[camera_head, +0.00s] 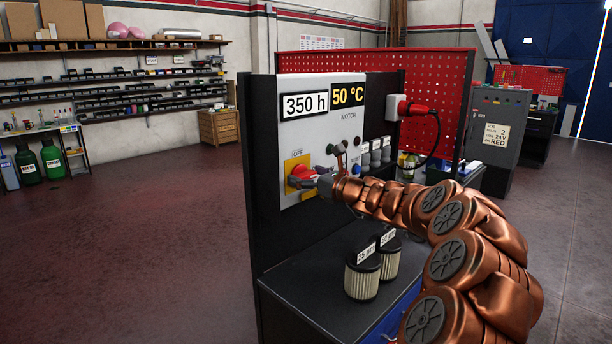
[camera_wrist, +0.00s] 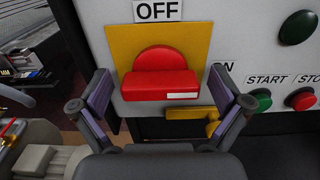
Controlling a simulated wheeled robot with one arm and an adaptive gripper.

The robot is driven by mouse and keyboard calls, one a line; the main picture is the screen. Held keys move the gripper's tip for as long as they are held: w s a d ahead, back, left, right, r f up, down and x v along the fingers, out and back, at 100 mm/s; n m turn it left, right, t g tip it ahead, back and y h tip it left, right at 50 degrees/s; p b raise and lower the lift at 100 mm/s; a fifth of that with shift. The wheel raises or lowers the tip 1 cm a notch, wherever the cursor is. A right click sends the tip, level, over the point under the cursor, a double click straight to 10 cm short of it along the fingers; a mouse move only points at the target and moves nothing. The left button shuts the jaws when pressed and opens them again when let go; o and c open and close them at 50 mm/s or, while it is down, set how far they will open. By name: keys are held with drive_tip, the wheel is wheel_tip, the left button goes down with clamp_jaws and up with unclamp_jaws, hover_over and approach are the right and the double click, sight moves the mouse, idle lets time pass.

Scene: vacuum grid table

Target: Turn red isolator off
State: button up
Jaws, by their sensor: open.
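The red isolator (camera_wrist: 160,84) is a rotary knob on a yellow plate (camera_wrist: 120,42) on the light grey motor panel (camera_head: 330,105). In the wrist view its grip bar lies level, with a white mark at its right end. An "OFF" label is above the plate and a partly hidden "ON" label is to its right. My gripper (camera_wrist: 162,100) is open, with one finger on each side of the knob and visible gaps between. In the head view the knob (camera_head: 299,171) shows just left of my gripper (camera_head: 318,182), which partly covers it.
Green START (camera_wrist: 263,99) and red STOP (camera_wrist: 301,99) buttons sit right of the knob. Two filter cartridges (camera_head: 362,278) stand on the bench below the panel. A red plug (camera_head: 412,109) with a black cable is on the panel's right. The floor at left is clear.

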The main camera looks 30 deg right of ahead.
drive_tip(key=c, duration=1.2)
drive_tip(key=shift+o, duration=0.2)
